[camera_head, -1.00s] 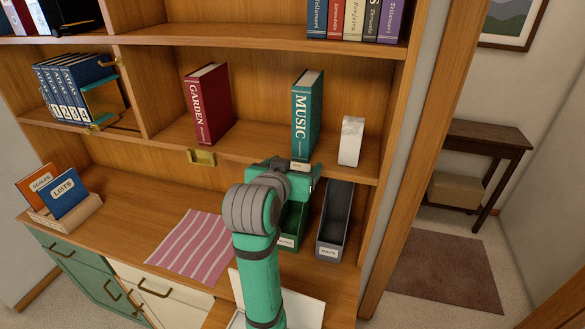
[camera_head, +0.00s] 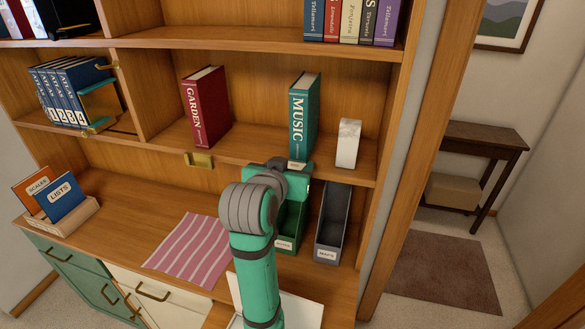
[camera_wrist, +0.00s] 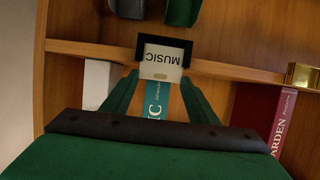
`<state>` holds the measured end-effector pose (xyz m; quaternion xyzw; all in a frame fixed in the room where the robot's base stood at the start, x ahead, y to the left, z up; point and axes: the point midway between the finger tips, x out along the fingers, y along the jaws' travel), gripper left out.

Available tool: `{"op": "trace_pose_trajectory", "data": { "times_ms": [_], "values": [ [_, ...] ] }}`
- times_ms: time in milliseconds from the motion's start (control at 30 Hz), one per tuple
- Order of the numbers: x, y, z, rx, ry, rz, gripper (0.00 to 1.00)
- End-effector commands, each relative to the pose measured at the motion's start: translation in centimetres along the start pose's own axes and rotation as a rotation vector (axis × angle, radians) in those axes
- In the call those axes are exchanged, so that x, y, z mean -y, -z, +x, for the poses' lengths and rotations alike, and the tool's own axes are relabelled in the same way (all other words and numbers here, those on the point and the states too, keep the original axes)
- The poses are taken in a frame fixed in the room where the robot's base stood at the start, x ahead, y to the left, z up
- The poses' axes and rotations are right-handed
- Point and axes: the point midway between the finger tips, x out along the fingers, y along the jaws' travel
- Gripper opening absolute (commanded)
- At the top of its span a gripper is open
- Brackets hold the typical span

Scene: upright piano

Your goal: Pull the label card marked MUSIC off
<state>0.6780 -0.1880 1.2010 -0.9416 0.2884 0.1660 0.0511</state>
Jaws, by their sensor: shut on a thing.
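The white label card marked MUSIC (camera_wrist: 162,62) shows upside down in the wrist view, at a black holder (camera_wrist: 186,45) on the shelf edge. The card's lower part in that view stands clear of the holder frame, between my fingertips. My gripper (camera_wrist: 160,80) is shut on the card, one green finger on each side. In the head view the card (camera_head: 297,164) is a small pale patch below the teal MUSIC book (camera_head: 303,120). My wrist hides most of the gripper (camera_head: 298,172) there.
A white block (camera_head: 348,143) stands right of the MUSIC book and a red GARDEN book (camera_head: 206,110) left. A green bin (camera_head: 291,228) and a grey MAPS bin (camera_head: 333,225) stand below. A brass holder (camera_head: 198,160) is on the shelf edge. A striped cloth (camera_head: 188,250) lies on the counter.

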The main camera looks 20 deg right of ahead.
Motion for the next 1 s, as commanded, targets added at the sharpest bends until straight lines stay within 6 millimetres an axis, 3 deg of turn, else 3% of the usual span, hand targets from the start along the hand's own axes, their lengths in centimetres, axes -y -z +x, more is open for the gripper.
{"op": "trace_pose_trajectory", "data": {
  "times_ms": [1000],
  "values": [
    [0.0,2.5,-0.9,0.000,0.000,0.000,0.23]
  ]
}}
